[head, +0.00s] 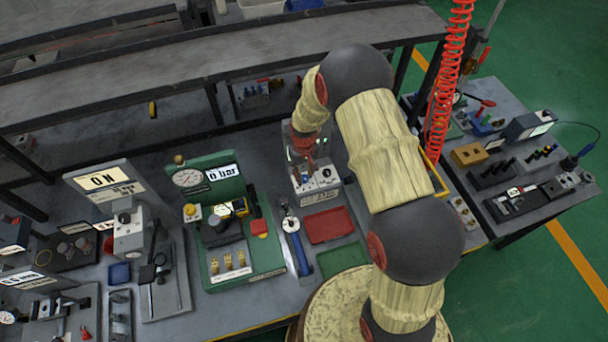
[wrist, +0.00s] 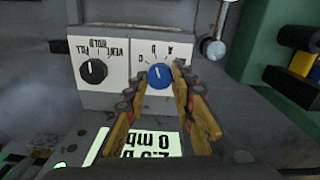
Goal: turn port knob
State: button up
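A blue round knob (wrist: 160,76) with a white pointer mark sits on a white panel, with upside-down letters A to D around it in the wrist view. My gripper (wrist: 154,86) is open, one finger at the knob's right side and the other lower left of it. The knob lies between or just beyond the fingertips; I cannot tell whether they touch it. In the head view my gripper (head: 303,148) reaches down over the grey valve block (head: 318,182), and my arm hides part of the surroundings.
A black knob (wrist: 93,72) marked FILL, HOLD and VENT is left of the blue one. A lit display (wrist: 150,143) lies below. A green gauge station (head: 238,270) stands left.

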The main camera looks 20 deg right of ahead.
aim_at(304, 177)
jog(key=o, duration=0.5)
jog(key=shift+c, duration=0.2)
notch_tip(304, 177, up, 12)
dwell(0.4)
dwell(0.5)
